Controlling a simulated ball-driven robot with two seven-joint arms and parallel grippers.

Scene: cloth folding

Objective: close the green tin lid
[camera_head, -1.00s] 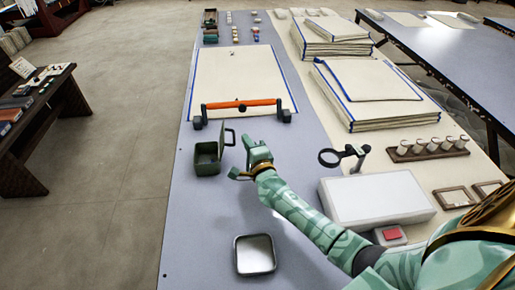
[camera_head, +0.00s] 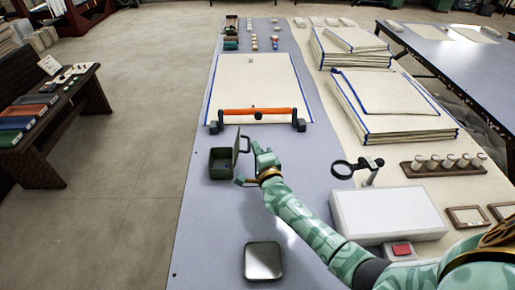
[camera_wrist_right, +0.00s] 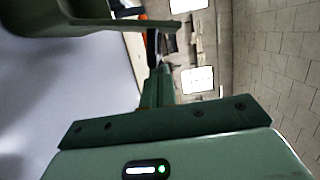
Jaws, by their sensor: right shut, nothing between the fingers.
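The small green tin (camera_head: 221,163) stands on the blue-grey table, its dark inside showing. Its lid (camera_head: 237,149) stands up on the right side, nearly edge-on, with a loop-like part facing my gripper. My right gripper (camera_head: 257,162) is just right of the lid, shut and empty; whether it touches the lid I cannot tell. In the right wrist view a dark green edge (camera_wrist_right: 70,22), probably the lid, fills the upper left close to the finger (camera_wrist_right: 158,70). My left gripper is not in view.
An orange bar (camera_head: 257,115) on dark end blocks lies behind the tin on a blue-edged sheet (camera_head: 255,80). A square metal tray (camera_head: 263,261) lies in front. The table left of the tin is clear.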

